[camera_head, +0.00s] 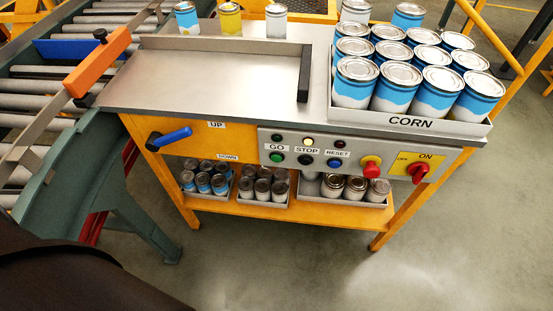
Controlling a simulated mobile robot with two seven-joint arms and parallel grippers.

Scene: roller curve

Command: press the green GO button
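The green GO button (276,158) sits at the left end of the grey control panel (350,179) on the front of the yellow table. It is a small round button just under the GO label, with a dark lamp above it. To its right are the dark STOP button (305,160) and the blue RESET button (334,163). The lamp above STOP (308,141) looks pale and lit. Nothing covers the GO button. Neither of my grippers is in view.
A red knob (371,168) on yellow and a red ON/OFF switch (417,172) are farther right. A blue lever (174,135) is at the left. A tray of corn cans (410,123) stands above. The roller conveyor (50,88) is left; floor in front is clear.

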